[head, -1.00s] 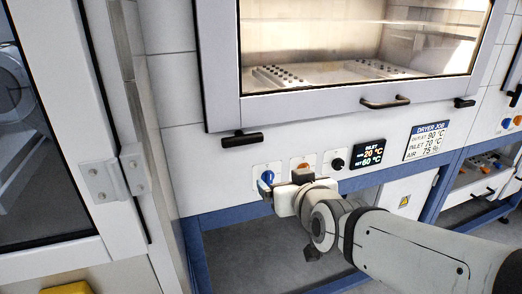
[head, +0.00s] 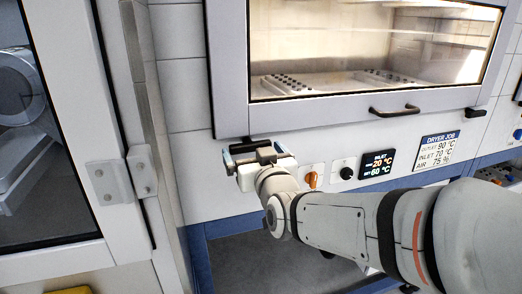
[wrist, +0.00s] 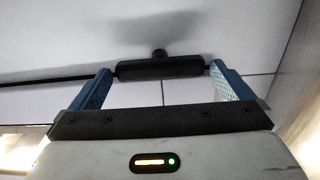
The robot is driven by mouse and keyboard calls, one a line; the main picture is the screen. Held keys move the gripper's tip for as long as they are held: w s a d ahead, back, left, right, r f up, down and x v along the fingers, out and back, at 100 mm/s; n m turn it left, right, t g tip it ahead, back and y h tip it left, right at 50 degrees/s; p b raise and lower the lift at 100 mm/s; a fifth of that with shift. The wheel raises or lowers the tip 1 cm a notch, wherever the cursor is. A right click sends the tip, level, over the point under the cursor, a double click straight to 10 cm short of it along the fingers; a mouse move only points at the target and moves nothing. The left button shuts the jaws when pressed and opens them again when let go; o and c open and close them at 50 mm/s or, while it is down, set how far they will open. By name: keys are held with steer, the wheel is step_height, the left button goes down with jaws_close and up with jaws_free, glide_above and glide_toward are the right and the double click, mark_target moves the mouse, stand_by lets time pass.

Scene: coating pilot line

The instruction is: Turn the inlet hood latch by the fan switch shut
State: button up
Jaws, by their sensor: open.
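The inlet hood latch is a black bar with a round pivot. In the wrist view the latch (wrist: 160,69) lies level, lengthwise between my two blue fingers, its ends close to them; I cannot tell whether they touch. In the head view my gripper (head: 252,151) is at the hood's lower left corner and hides most of the latch. My gripper is open. The hood (head: 330,112) has a grey frame and a glass window. An orange knob (head: 310,179) is on the panel right of my gripper. A blue knob seen earlier is hidden by my arm.
A black knob (head: 344,169), an inlet display (head: 377,164) and a dryer job sign (head: 436,150) are to the right on the panel. A second black latch (head: 475,113) is at the hood's right. A black handle (head: 394,111) sticks out below the window. A framed glass door (head: 60,120) stands left.

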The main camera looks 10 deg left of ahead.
steer(key=shift+w+a, duration=0.15)
steer(key=shift+w, duration=0.05)
steer(key=shift+c, duration=0.6)
steer(key=c, duration=0.6)
